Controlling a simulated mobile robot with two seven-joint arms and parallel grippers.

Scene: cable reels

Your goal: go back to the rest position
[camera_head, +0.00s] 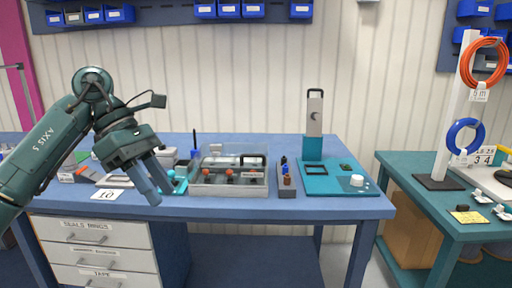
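My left gripper (163,192) hangs from the green arm at the left of the head view. It points down and to the right above the front left part of the blue bench (235,207). Its two fingers look apart, with nothing seen between them. A small teal item (180,184) shows just behind the fingertips, partly hidden by them. My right gripper is not in view.
A clear lidded box (230,188), a narrow grey holder (287,187) and a teal board (330,188) stand on the bench. A card marked 10 (107,195) lies near its front edge. An orange cable coil (484,62) and a blue one (465,136) hang at right.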

